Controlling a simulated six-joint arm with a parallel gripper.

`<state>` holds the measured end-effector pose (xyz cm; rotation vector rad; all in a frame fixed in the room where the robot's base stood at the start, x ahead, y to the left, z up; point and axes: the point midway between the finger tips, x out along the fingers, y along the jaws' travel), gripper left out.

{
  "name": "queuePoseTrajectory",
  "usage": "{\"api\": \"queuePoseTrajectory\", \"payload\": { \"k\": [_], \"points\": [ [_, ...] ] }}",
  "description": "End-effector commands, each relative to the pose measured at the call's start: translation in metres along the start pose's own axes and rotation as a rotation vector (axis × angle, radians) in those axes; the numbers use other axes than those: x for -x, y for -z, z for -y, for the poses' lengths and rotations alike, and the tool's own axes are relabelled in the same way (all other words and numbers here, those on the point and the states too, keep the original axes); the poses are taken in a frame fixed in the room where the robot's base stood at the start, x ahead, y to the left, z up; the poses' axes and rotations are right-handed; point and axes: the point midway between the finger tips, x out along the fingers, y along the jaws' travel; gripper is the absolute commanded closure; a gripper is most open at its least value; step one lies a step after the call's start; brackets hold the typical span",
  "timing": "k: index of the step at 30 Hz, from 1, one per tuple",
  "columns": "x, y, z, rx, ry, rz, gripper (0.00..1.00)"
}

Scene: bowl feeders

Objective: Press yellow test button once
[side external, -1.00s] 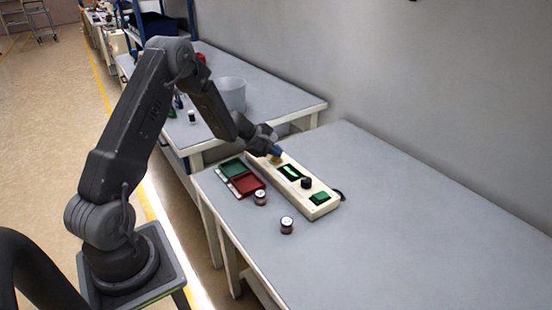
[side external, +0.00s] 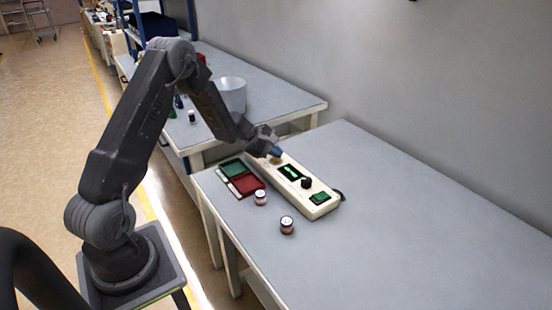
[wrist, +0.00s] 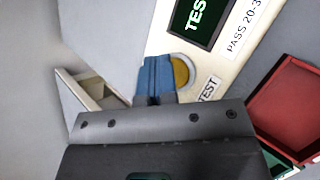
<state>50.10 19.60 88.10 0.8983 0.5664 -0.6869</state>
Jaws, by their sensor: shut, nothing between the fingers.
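The cream test panel (side external: 318,209) lies on the grey table. The yellow test button (wrist: 181,71) shows in the wrist view as a round yellow disc, partly covered by my gripper; a "TEST" label is beside it. My gripper (wrist: 155,72) has blue fingers, closed together and empty, over the left part of the button. In the side view my gripper (side external: 276,152) is at the far end of the panel, with a bit of yellow by its tip. I cannot tell whether the fingertips touch the button. The panel's display (wrist: 198,18) reads "TEST" in green.
A green tray (side external: 231,168) and a red tray (side external: 248,185) lie left of the panel. Two small jars (side external: 261,198) (side external: 287,225) stand in front. The panel also has a black knob (side external: 306,182) and a green switch (side external: 320,198). The table's right side is clear.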

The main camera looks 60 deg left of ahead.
Motion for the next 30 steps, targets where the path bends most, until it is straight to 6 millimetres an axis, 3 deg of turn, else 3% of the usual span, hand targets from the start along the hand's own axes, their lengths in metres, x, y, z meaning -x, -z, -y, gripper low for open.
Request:
{"api": "queuePoseTrajectory", "payload": {
  "k": [20, 30],
  "points": [
    [0.013, -0.009, -0.009, 0.0, -0.001, 0.0, 1.0],
    [0.035, -0.024, -0.025, 0.0, -0.002, -0.001, 1.0]
  ]
}}
